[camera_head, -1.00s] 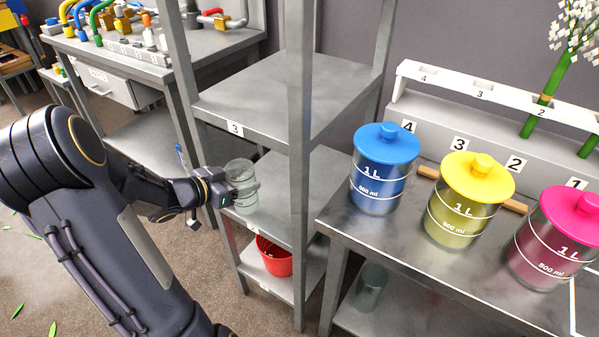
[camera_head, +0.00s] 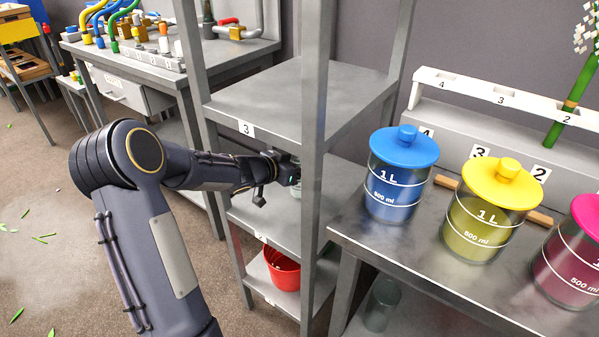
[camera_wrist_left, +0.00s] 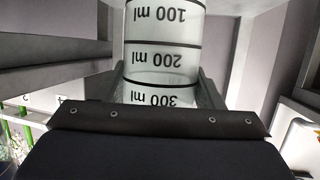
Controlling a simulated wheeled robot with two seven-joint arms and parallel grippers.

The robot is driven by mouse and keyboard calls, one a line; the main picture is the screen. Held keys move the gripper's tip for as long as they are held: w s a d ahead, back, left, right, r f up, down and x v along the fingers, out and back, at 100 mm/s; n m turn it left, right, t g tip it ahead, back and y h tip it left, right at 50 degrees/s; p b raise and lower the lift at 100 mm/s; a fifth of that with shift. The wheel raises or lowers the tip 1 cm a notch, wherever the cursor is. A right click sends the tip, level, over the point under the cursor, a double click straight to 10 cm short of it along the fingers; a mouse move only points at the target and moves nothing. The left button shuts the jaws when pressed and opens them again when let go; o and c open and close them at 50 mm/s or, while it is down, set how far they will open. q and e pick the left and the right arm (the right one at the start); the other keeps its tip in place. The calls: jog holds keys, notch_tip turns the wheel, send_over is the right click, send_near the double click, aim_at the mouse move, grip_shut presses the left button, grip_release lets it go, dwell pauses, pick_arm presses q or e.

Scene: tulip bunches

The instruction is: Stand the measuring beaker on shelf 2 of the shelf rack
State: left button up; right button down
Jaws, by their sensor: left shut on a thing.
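The measuring beaker (camera_wrist_left: 163,60) is clear, with dark rings and ml marks that read upside down in the left wrist view. My left gripper (camera_head: 291,174) is shut on it, with a finger on each side. In the head view the beaker (camera_head: 297,188) is mostly hidden by the gripper and the rack's front post. The gripper reaches into the grey shelf rack (camera_head: 315,120), between the shelf marked 3 (camera_head: 290,98) and shelf 2 (camera_head: 275,222) below. I cannot tell whether the beaker's base touches shelf 2. My right gripper is not in view.
A red bucket (camera_head: 283,270) stands on the rack's lowest shelf. The rack's front post stands close beside my gripper. A table at right holds blue (camera_head: 395,185), yellow (camera_head: 480,220) and pink (camera_head: 572,262) lidded jars. A clear vessel (camera_head: 381,305) stands beneath it.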

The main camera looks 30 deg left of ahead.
pick_arm(q)
jog(key=shift+f, duration=0.65)
jog(key=shift+r, duration=0.15)
jog(key=shift+f, duration=0.2)
jog(key=o, duration=1.2)
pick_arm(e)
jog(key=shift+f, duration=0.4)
pick_arm(q)
jog(key=shift+r, duration=0.1)
